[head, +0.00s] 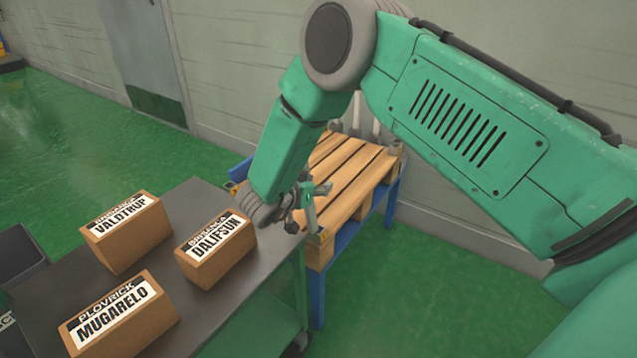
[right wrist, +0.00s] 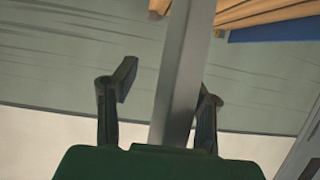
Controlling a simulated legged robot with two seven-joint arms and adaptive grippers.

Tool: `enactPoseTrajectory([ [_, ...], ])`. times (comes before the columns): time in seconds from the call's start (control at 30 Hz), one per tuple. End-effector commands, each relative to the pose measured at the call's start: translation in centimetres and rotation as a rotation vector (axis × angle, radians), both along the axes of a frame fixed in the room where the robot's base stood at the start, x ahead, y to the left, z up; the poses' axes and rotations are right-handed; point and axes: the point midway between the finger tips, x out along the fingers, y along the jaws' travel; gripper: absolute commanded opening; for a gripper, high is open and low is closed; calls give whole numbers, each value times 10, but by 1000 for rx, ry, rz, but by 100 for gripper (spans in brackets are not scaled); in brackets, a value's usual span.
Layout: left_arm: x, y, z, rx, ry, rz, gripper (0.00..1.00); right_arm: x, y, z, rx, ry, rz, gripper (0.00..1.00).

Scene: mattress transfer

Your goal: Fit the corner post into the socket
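My right gripper (head: 300,203) hangs at the near corner of the wooden pallet, beside a thin grey corner post (head: 311,213). In the right wrist view the grey post (right wrist: 180,75) runs between the two fingers of my right gripper (right wrist: 162,95). The left finger stands clear of the post with a visible gap; the right finger is close to it or touching. My left gripper is not in view.
The pallet (head: 350,170) rests on a blue frame (head: 318,290), with pale posts (head: 356,115) at its far side. A grey-topped cart (head: 190,200) with several labelled boxes (head: 215,250) stands close on the left. Green floor (head: 420,290) is clear at right.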

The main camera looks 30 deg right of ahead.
Motion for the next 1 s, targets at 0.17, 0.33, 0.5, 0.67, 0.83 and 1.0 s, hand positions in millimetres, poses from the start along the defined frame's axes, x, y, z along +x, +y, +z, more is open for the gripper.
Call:
enactPoseTrajectory([
  [0.17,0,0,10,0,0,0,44,-13,32,17,0,-1,5,39],
  [0.33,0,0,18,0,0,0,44,-28,61,31,0,1,4,39],
  [0.5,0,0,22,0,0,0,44,-38,82,40,-1,-1,2,39],
  [0.67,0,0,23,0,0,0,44,-42,90,43,1,-2,2,39],
  [0.83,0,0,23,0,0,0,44,-42,92,43,-1,-1,1,39],
  [1.0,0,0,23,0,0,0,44,-42,91,43,-1,-1,1,64],
])
